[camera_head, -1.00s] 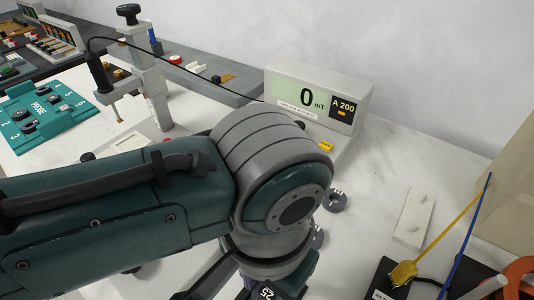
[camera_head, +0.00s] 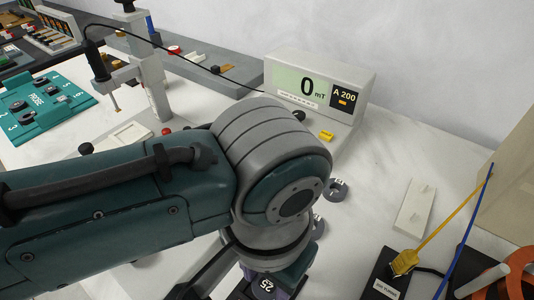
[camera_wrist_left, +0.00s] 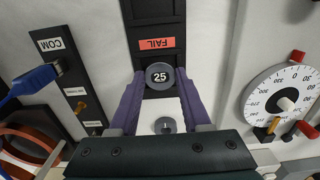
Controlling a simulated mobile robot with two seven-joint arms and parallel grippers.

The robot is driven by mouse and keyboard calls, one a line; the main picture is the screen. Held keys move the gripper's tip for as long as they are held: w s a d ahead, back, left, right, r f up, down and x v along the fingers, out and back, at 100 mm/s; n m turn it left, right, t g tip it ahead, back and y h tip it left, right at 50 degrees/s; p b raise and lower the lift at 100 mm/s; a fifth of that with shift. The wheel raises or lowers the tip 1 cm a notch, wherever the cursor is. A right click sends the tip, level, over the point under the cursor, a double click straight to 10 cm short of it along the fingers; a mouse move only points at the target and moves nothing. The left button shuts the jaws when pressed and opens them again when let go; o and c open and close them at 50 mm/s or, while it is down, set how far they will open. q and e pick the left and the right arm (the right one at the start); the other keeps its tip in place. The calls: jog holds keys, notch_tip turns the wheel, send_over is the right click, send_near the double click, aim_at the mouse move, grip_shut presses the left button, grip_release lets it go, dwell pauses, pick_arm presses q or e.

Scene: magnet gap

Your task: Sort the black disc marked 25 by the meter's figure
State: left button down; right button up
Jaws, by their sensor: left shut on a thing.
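My left gripper (camera_wrist_left: 159,82) is shut on the black disc marked 25 (camera_wrist_left: 158,75), which sits between its purple fingertips. Beyond it in the left wrist view lies a dark tray (camera_wrist_left: 152,12) with a red FAIL label (camera_wrist_left: 160,43). In the head view my left arm covers the middle, and the disc (camera_head: 266,285) shows at the bottom edge in the gripper. The meter (camera_head: 320,90) reads 0 mT, with A 200 beside the figure. The probe stand (camera_head: 155,85) is at the upper left. My right gripper is not in view.
A grey ring marked 1 (camera_wrist_left: 165,126) lies below the fingers in the left wrist view. A white dial (camera_wrist_left: 285,97) is at right; a black COM panel (camera_wrist_left: 65,75) with a blue plug (camera_wrist_left: 35,80) is at left. A teal PROBE board (camera_head: 45,103) is at far left.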

pick_arm(q)
jog(key=shift+f, duration=0.15)
jog(key=shift+c, duration=1.4)
grip_release()
jog(key=c, duration=0.5)
notch_tip(320, 180, up, 5)
jog(key=p, duration=0.5)
jog(key=shift+f, duration=0.25)
jog(key=shift+o, duration=0.3)
